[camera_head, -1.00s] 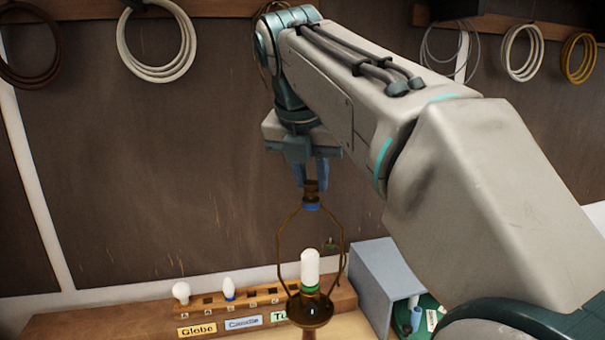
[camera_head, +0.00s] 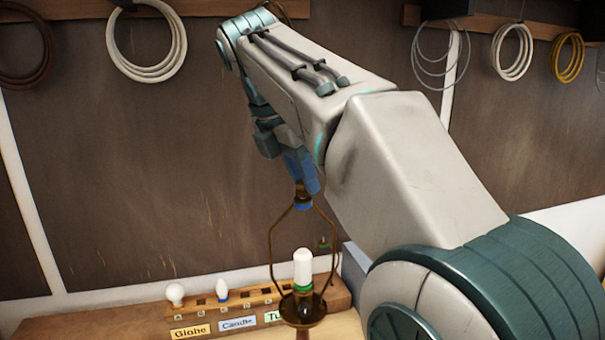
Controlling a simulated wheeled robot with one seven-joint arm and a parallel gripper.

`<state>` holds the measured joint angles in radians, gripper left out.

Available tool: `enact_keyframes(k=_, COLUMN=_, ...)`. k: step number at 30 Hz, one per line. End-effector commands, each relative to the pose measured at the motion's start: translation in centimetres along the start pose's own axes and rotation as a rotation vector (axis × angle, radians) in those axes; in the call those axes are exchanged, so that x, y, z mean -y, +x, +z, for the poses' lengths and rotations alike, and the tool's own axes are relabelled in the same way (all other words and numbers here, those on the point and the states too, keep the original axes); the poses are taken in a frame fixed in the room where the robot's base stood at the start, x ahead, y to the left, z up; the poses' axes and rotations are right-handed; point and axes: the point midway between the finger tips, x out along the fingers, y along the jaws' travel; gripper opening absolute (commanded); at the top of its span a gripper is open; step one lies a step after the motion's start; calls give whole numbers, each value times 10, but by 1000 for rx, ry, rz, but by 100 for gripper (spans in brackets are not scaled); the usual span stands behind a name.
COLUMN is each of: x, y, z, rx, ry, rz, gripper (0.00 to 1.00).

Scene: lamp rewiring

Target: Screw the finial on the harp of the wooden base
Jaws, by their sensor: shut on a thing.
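The brass harp (camera_head: 271,245) stands upright around a white tube bulb (camera_head: 302,266) with a green collar. The bulb sits above a dark round cup (camera_head: 316,312) on the lamp. The lamp's base below is cut off by the picture's lower edge. A blue ring (camera_head: 303,206) marks the harp's top. My gripper (camera_head: 303,188) is directly above that ring, tilted, with its blue fingers shut on the small dark brass finial. The finial is mostly hidden between the fingers and appears to meet the harp top. Its threads cannot be seen.
A wooden bulb rack (camera_head: 130,320) stands behind the lamp, with a globe bulb (camera_head: 175,293), a candle bulb (camera_head: 222,289) and label cards. A grey box (camera_head: 355,268) is at right, partly behind my arm. Cable coils (camera_head: 146,40) hang on the wall.

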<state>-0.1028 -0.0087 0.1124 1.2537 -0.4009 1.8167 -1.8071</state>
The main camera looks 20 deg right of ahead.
Motion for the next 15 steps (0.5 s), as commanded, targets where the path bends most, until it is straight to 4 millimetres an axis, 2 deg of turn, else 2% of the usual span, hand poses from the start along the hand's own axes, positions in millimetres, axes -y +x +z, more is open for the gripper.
enact_keyframes(k=9, x=-1, y=1, z=0, rx=0, ry=334, rz=-140, gripper=0)
enact_keyframes(k=15, x=0, y=1, z=0, rx=0, ry=392, rz=-163, gripper=0)
